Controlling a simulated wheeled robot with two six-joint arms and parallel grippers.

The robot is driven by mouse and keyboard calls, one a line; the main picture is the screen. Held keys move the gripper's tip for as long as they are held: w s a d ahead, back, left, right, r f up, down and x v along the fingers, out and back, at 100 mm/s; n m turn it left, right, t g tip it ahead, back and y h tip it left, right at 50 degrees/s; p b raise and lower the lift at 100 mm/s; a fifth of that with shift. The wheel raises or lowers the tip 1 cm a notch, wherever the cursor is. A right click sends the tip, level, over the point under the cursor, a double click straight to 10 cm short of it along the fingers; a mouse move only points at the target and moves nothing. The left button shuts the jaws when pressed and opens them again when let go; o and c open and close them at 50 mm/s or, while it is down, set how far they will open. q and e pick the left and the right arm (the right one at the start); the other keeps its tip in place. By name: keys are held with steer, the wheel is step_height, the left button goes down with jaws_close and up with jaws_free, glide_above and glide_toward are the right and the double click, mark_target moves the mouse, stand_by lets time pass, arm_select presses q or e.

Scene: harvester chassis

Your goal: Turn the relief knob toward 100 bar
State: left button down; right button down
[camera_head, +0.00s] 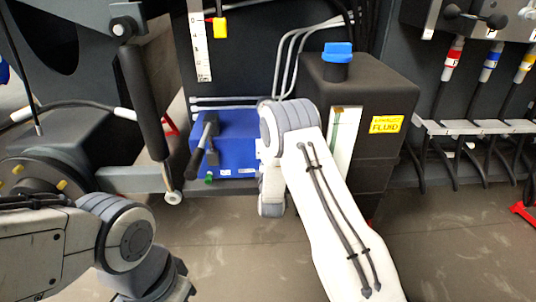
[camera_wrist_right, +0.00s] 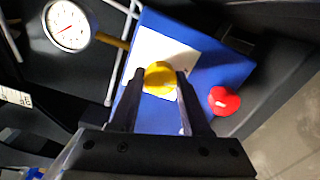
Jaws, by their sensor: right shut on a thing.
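The yellow relief knob (camera_wrist_right: 159,75) sits on a white plate (camera_wrist_right: 178,52) on the blue block in the right wrist view. My right gripper (camera_wrist_right: 160,84) has one dark finger on each side of the knob and is shut on it. The knob's scale and markings are too small to read. A round white gauge (camera_wrist_right: 68,26) with a red needle is at the upper left; its numbers are not legible. In the head view the blue block (camera_head: 234,127) is partly behind my right arm, which hides the knob and the right gripper. My left gripper's fingers are not in view.
A red knob (camera_wrist_right: 224,100) is close right of my right gripper. A black-handled lever (camera_head: 201,150) stands at the block's left. A black fluid tank (camera_head: 384,91) with a blue cap (camera_head: 338,52) is right of it. Hoses (camera_head: 455,55) hang at the far right.

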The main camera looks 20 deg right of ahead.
steer(key=shift+n, duration=0.7)
steer(key=shift+c, duration=1.8)
jaws_free()
steer(key=p+v, duration=0.2)
steer(key=v, duration=0.8)
steer(key=shift+s, duration=0.2)
steer(key=shift+a, duration=0.15)
